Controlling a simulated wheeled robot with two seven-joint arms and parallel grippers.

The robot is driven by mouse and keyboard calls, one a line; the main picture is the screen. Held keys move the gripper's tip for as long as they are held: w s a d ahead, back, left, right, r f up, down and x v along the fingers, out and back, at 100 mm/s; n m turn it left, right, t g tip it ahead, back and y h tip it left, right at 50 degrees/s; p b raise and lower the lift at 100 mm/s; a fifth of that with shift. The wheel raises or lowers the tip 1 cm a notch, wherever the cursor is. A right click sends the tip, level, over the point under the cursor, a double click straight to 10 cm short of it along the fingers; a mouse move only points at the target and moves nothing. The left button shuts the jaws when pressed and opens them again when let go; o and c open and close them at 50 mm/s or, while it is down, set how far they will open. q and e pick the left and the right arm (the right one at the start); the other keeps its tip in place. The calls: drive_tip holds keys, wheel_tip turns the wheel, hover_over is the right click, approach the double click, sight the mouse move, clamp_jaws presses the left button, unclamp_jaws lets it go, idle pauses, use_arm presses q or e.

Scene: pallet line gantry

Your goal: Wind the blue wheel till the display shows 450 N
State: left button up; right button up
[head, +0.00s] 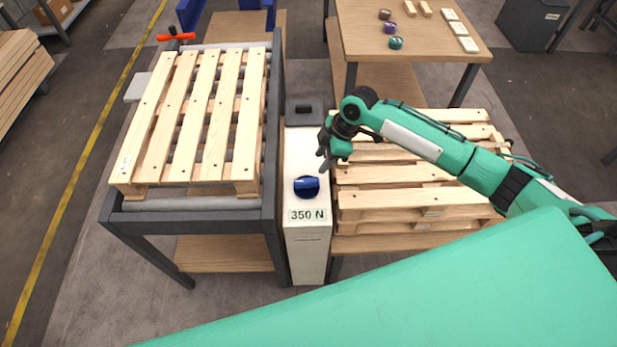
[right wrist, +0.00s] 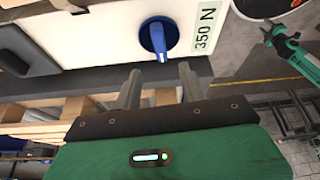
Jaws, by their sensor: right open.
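The blue wheel (head: 306,187) sits on top of a narrow white cabinet (head: 308,255) between the two pallet stands. The display (head: 307,215) just in front of it reads 350 N. My right gripper (head: 325,165) is above the cabinet, a little behind and to the right of the wheel, apart from it. In the right wrist view the blue wheel (right wrist: 159,37) shows a raised grip bar and lies beyond the open, empty fingers (right wrist: 160,85). The display (right wrist: 206,27) there also reads 350 N.
A wooden pallet (head: 205,115) lies on the grey roller frame at the left. Stacked pallets (head: 400,195) stand close to the cabinet's right side. A dark block (head: 303,110) is at the cabinet's back end. A table (head: 415,45) with small items stands behind.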

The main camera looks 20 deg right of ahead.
sight(308, 180)
drive_tip(key=p+x, duration=0.1)
drive_tip(key=x, duration=0.9)
drive_tip(key=shift+f, duration=0.15)
clamp_jaws()
